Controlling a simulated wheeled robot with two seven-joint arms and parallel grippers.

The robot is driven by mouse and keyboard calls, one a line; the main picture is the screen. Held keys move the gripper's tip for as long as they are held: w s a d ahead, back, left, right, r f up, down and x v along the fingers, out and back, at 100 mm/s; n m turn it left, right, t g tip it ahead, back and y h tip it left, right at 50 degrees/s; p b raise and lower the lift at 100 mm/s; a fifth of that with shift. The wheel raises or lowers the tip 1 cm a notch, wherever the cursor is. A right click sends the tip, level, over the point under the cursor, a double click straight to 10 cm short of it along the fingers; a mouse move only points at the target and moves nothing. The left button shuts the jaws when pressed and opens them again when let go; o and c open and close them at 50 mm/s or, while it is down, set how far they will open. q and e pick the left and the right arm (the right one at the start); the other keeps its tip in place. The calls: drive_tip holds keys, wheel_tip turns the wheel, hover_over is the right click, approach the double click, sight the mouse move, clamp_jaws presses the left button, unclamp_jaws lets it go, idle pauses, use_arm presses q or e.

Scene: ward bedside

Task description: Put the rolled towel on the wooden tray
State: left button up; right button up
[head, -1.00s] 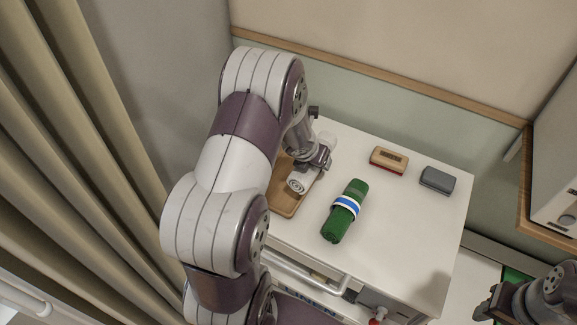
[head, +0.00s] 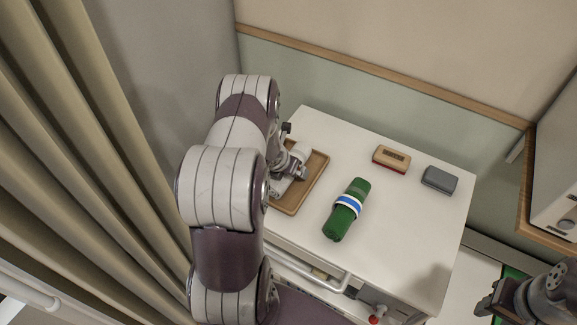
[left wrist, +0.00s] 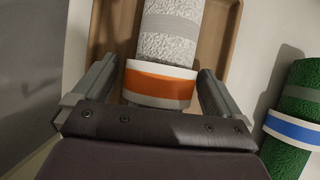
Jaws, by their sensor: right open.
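A white rolled towel (head: 301,153) with an orange band (left wrist: 160,84) is at the wooden tray (head: 312,184) on the bedside cabinet. My left gripper (head: 292,168) is around the towel. In the left wrist view its two fingers (left wrist: 158,85) flank the banded part closely, and the towel lies over the tray (left wrist: 218,40). Whether the towel touches the tray floor is hard to tell. My left arm covers part of the tray in the head view. My right gripper (head: 484,306) is open and empty at the lower right, away from the cabinet.
A green roll with a blue and white band (head: 346,209) lies right of the tray. A tan and red box (head: 391,158) and a grey box (head: 439,180) stand farther back on the white cabinet top (head: 400,225). A curtain (head: 90,150) hangs at left.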

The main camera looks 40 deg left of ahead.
use_arm(q)
drive_tip(key=shift+r, duration=0.1)
drive_tip(key=v, duration=1.1)
drive_tip(key=shift+s+d+r, duration=0.1)
drive_tip(key=shift+s+r, duration=0.05)
drive_tip(key=shift+r, duration=0.2)
drive_tip(key=s+d+r+m+g+h, duration=0.1)
drive_tip(key=d+r+m+h, duration=0.15)
drive_tip(key=d+m, duration=0.7)
drive_tip(key=s+d+r+m+g+h, duration=0.15)
drive_tip(key=d+r+m, duration=0.35)
drive_tip(key=m, duration=0.7)
drive_tip(key=s+d+m+g+y, duration=0.1)
drive_tip(key=s+m, duration=0.3)
drive_tip(key=m, duration=0.4)
drive_tip(key=s+d+r+m+g+y, duration=0.1)
drive_tip(key=s+d+m, duration=0.3)
drive_tip(key=m, duration=0.4)
drive_tip(key=shift+r+y, duration=0.25)
drive_tip(key=shift+y, duration=0.35)
